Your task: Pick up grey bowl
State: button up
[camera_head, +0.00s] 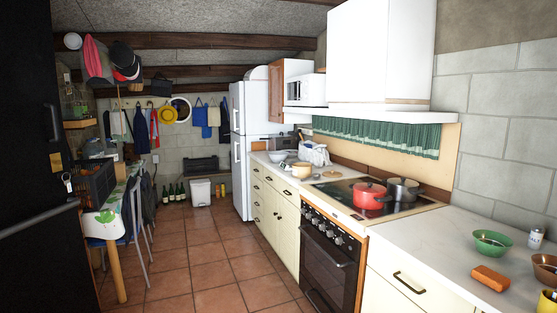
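A pale grey-white bowl (280,157) stands on the far counter, to the left of a white bag-like item. It is small in the head view, and I cannot tell its exact shade. My gripper is not in view.
A green bowl (493,243), an orange block (490,279) and a brown bowl (545,270) are on the near right counter (430,233). The black oven (328,262) is below the hob. The tiled floor (215,265) is open between the counters and the left table.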

aim_at(276, 158)
jog(key=i+j+u, duration=0.15)
jog(key=i, duration=0.15)
jog(key=i+j+u, duration=0.2)
jog(key=i+l+u, duration=0.1)
jog(key=i+u, duration=0.25)
jog(key=i, duration=1.6)
jog(key=i+z, duration=0.1)
jog(key=i, duration=1.75)
jog(key=i+j+z, duration=0.15)
jog(key=i+z, duration=0.3)
jog(key=i+j+z, duration=1.45)
jog(key=j+z, duration=0.3)
jog(key=j, duration=0.35)
